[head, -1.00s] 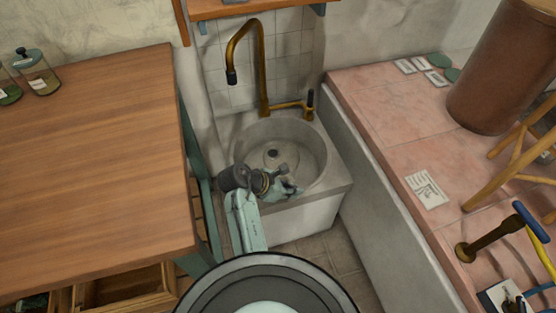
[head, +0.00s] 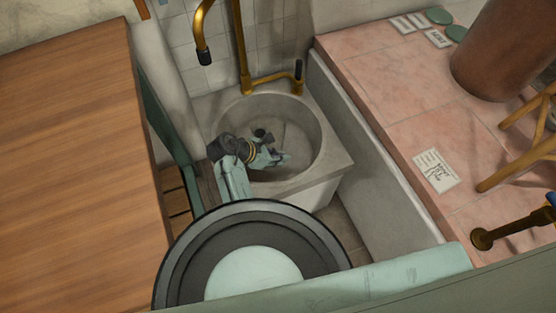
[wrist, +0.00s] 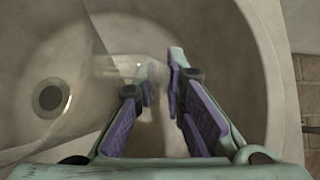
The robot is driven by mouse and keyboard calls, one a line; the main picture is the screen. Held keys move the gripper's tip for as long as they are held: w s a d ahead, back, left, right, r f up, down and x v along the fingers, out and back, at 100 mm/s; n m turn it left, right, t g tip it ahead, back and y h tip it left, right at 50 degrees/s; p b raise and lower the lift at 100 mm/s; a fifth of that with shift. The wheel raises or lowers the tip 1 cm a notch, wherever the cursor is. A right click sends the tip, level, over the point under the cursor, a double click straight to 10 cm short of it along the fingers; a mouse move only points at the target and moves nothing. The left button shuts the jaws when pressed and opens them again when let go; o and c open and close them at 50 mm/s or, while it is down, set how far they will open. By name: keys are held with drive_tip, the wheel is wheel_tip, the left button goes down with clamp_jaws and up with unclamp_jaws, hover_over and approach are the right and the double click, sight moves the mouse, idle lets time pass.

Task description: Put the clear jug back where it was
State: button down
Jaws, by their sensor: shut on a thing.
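My gripper (head: 272,158) is down inside the round stone sink (head: 316,118), its arm reaching in from the near left side. In the wrist view my gripper (wrist: 161,82) has its two purple-padded fingers close together, shut on part of the clear jug (wrist: 122,70). The jug is see-through and shows only as faint edges and glints over the pale basin, left of and between the fingertips. Its full outline and which part is gripped are hard to tell. In the head view I cannot make out the jug.
A gold tap (head: 240,50) rises behind the sink. A wooden worktop (head: 70,150) stands to the left. A pink tiled counter (head: 390,90) on the right holds cards, a brown cylinder (head: 505,50) and a wooden stand. The sink drain (wrist: 50,98) is left of the fingers.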

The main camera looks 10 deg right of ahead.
drive_tip(key=shift+w+f, duration=0.1)
drive_tip(key=shift+f, duration=2.05)
drive_tip(key=c, duration=1.7)
unclamp_jaws()
drive_tip(key=shift+f, duration=0.15)
drive_tip(key=shift+o, duration=0.2)
drive_tip(key=v, duration=1.2)
